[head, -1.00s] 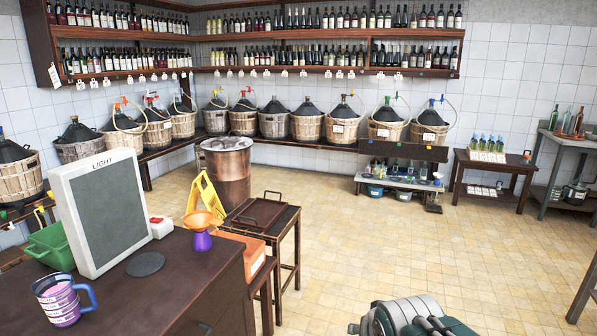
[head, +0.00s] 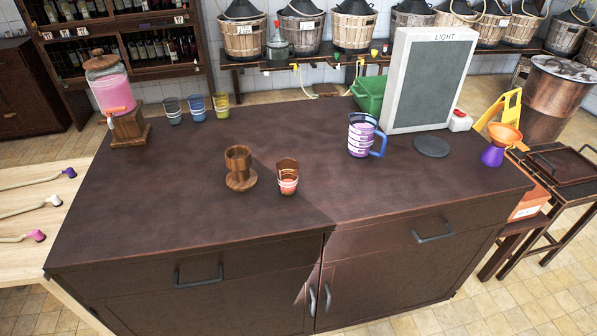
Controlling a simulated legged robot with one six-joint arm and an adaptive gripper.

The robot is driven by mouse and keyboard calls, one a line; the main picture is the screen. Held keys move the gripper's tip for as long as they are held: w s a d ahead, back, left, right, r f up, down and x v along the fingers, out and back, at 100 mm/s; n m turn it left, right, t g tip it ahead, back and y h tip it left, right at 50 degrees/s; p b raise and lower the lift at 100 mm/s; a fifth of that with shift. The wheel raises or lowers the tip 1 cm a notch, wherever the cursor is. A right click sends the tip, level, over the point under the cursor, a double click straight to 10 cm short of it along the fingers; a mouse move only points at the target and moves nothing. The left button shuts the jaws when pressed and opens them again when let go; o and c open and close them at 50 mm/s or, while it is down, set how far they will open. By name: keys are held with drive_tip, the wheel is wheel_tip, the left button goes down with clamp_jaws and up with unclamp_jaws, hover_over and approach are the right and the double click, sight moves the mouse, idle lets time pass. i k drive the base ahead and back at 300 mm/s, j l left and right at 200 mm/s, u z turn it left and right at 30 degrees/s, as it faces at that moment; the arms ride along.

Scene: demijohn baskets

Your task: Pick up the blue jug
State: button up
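A clear jug with a blue handle, white bands and purple contents (head: 361,137) stands upright on the dark wooden counter (head: 200,210), in front of the white LIGHT panel. Its handle points right. A smaller blue cup (head: 196,108) stands at the counter's back left, between a grey cup (head: 173,111) and a yellow one (head: 221,105). My gripper is not in view, so whether it is open or shut is hidden.
The LIGHT panel (head: 430,80), a dark round disc (head: 431,146) and a purple-and-orange funnel piece (head: 495,150) are right of the jug. A wooden cup (head: 240,165) and a red-filled cup (head: 287,178) stand front left. A pink-filled dispenser (head: 112,95) is far left.

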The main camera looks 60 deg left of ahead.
sight(366, 139)
drive_tip(key=u, duration=2.25)
